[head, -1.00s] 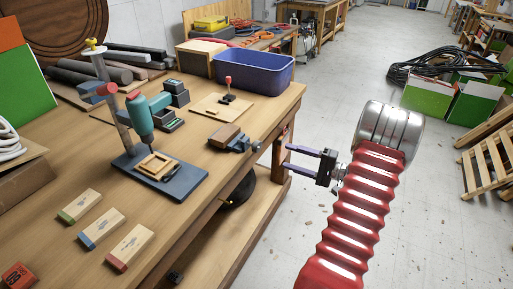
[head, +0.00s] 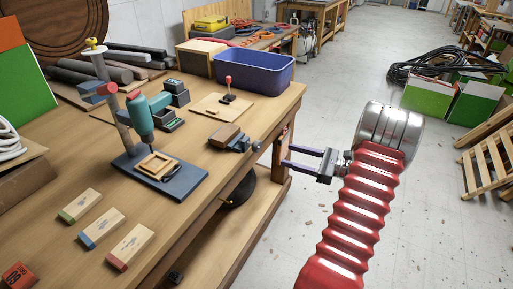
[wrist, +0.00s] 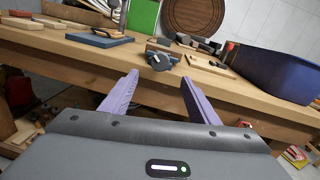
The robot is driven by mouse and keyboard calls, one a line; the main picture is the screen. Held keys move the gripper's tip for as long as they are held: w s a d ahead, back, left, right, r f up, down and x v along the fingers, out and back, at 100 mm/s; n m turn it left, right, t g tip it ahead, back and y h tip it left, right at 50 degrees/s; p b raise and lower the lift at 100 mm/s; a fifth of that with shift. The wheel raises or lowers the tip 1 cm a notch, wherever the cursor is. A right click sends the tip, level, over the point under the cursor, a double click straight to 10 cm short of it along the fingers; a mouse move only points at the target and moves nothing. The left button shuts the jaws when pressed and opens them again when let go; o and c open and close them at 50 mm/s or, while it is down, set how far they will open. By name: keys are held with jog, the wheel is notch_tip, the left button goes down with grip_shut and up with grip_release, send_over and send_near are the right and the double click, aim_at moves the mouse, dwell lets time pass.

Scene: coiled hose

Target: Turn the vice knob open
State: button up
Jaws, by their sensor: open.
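The vice (head: 228,137) sits at the right edge of the wooden workbench, with a wooden block at its top and dark blue-grey metal parts. Its knob (head: 256,146) is a small dark round end sticking out past the bench edge. In the wrist view the knob (wrist: 158,64) faces me, just beyond and between the fingertips. My gripper (head: 286,156) is open and empty, its two purple fingers pointing left at the knob with a short gap between. The wrist view also shows my gripper (wrist: 160,78) with nothing between its fingers.
On the workbench (head: 190,210) are a teal drill on a stand (head: 140,118), a blue bin (head: 252,72), a small board with a red-topped lever (head: 224,103) and several wooden blocks. Floor right of the bench is open. Pallets and a coiled hose (head: 440,68) lie farther right.

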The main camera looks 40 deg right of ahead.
aim_at(260, 147)
jog(key=shift+m, duration=0.3)
jog(key=shift+w, duration=0.1)
jog(key=x, duration=1.3)
jog(key=shift+w+a, duration=0.15)
jog(key=shift+w, duration=0.15)
jog(key=shift+f, duration=0.1)
jog(key=c, duration=1)
jog(key=shift+a, duration=0.25)
jog(key=shift+d, duration=0.1)
jog(key=shift+c, duration=0.2)
